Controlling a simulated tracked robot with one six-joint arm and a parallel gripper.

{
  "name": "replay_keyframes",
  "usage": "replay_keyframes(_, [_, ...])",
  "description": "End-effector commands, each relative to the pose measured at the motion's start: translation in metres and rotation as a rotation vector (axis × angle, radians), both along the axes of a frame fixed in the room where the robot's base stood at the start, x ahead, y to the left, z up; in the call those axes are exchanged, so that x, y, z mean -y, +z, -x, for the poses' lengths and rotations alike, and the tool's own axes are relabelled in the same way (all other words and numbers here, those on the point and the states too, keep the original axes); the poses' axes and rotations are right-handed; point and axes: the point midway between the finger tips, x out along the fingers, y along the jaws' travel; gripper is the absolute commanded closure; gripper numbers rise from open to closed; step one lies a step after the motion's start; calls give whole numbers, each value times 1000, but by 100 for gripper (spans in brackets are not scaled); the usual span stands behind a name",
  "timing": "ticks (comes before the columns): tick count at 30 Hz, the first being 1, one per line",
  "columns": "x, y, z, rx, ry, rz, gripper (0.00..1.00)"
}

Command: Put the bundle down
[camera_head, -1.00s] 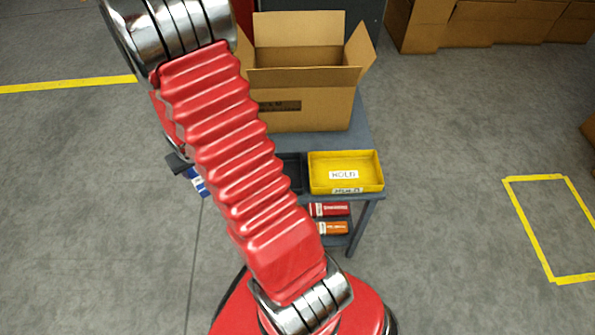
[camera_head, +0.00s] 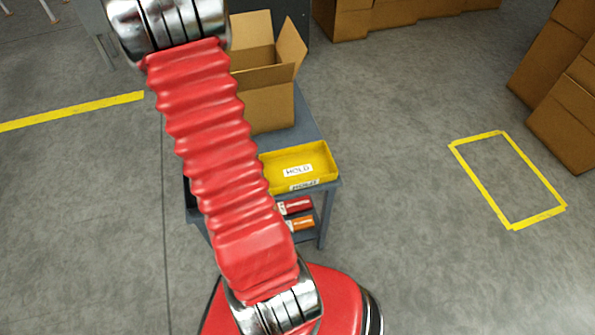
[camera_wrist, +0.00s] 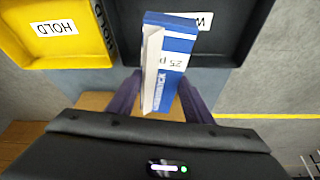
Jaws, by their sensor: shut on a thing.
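A blue and white bundle (camera_wrist: 178,45) marked "25 p" is held between the two dark fingers of my gripper (camera_wrist: 160,98) in the wrist view. My gripper is shut on it. The bundle overlaps a dark tray (camera_wrist: 226,50) with a white label that starts with "W" and is partly covered. How high the bundle is above the tray, I cannot tell. In the head view my red arm hides the gripper and the bundle.
A yellow HOLD tray (camera_head: 325,172) sits on a grey cart (camera_head: 308,128), beside the dark tray in the wrist view. An open cardboard box (camera_head: 268,105) stands behind it. Red and orange items (camera_head: 298,206) lie on the lower shelf. Yellow floor tape (camera_head: 480,185) marks empty floor at right.

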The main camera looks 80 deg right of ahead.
Motion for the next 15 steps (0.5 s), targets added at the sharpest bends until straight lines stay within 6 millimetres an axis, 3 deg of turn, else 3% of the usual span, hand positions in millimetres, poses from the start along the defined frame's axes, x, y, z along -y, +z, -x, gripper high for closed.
replay_keyframes(3, [29,4,44,2,-200,2,84])
replay_keyframes(9, [64,12,120,3,-587,2,84])
replay_keyframes(15, [78,22,186,3,-1041,2,84])
